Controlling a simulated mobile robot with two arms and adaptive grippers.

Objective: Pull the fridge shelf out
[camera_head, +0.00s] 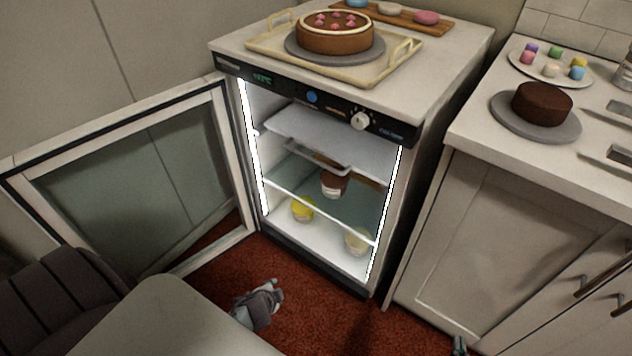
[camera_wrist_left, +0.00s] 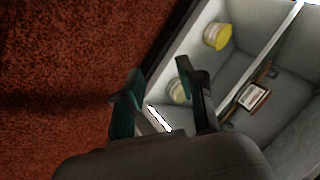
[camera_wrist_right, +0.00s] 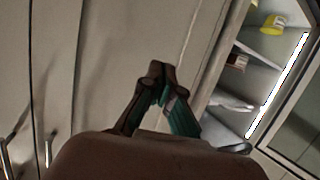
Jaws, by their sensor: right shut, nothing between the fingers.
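The fridge (camera_head: 392,230) stands open, its glass door (camera_head: 130,185) swung out to the left. Inside, a pale upper shelf (camera_head: 340,135) lies above a clear lower shelf (camera_head: 290,178) with a white front edge. Both appear within the cabinet. My left gripper (camera_head: 274,290) is low in front of the fridge, open and empty; its parted fingers show in the left wrist view (camera_wrist_left: 160,85). My right gripper (camera_head: 459,344) is at the bottom edge, by the cabinet. It is shut and empty in the right wrist view (camera_wrist_right: 160,78). Neither touches a shelf.
A brown jar (camera_head: 333,184) is on the lower shelf; a yellow jar (camera_head: 302,210) and a cream jar (camera_head: 358,241) are below it. A decorated cake (camera_head: 335,36) sits on top in a tray (camera_head: 268,43). The counter cabinet (camera_head: 500,240) flanks the right. Red floor is clear in front.

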